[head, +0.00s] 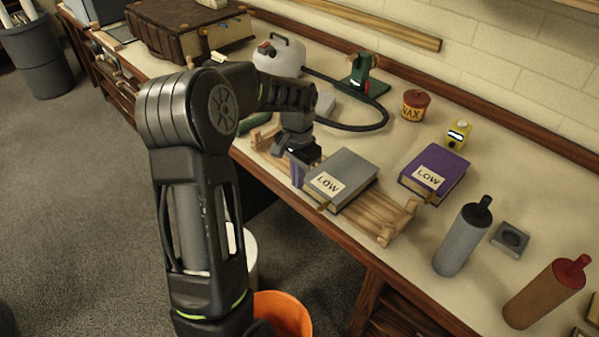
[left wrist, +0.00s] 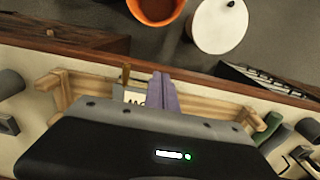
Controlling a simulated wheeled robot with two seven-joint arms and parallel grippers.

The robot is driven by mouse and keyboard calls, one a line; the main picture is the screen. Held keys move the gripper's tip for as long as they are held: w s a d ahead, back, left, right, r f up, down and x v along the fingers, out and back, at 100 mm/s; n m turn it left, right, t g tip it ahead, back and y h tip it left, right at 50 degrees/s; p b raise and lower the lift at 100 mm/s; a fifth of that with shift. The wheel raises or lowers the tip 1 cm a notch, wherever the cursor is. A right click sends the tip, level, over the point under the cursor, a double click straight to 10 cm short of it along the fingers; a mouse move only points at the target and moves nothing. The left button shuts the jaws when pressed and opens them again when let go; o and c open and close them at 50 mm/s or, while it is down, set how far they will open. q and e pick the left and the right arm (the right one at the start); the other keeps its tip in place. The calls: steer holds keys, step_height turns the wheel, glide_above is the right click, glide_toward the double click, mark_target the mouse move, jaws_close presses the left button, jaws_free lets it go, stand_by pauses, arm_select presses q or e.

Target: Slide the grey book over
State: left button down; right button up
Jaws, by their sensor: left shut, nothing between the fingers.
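The grey book (head: 352,168) with a white LOW label lies flat on a slatted wooden rack (head: 398,222) at the bench's front edge. My left gripper (head: 298,176) points down at the book's left side. Its purple fingers are shut and empty, close beside the book; I cannot tell whether they touch it. In the left wrist view, the shut fingers (left wrist: 164,92) are beside a label corner of the grey book (left wrist: 131,95), and the gripper body hides most of the book. My right gripper is not in view.
A purple book (head: 450,172) labelled LOW lies right of the rack. A grey bottle (head: 461,240), a wax tin (head: 415,105) and a yellow device (head: 458,134) stand around it. A hose from a white canister (head: 283,55) curves behind. An orange bucket (head: 285,312) is on the floor.

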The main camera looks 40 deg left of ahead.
arm_select(q)
steer(key=w+f, duration=0.1)
steer(key=f, duration=0.1)
steer(key=f+p, duration=0.1)
steer(key=f, duration=0.1)
steer(key=w+f+p, duration=0.1)
steer(key=f, duration=0.2)
steer(key=shift+w+d, duration=0.1)
steer(key=shift+w, duration=0.2)
steer(key=shift+w+d+p, duration=0.1)
steer(key=shift+w+p, duration=0.25)
steer(key=shift+w, duration=0.4)
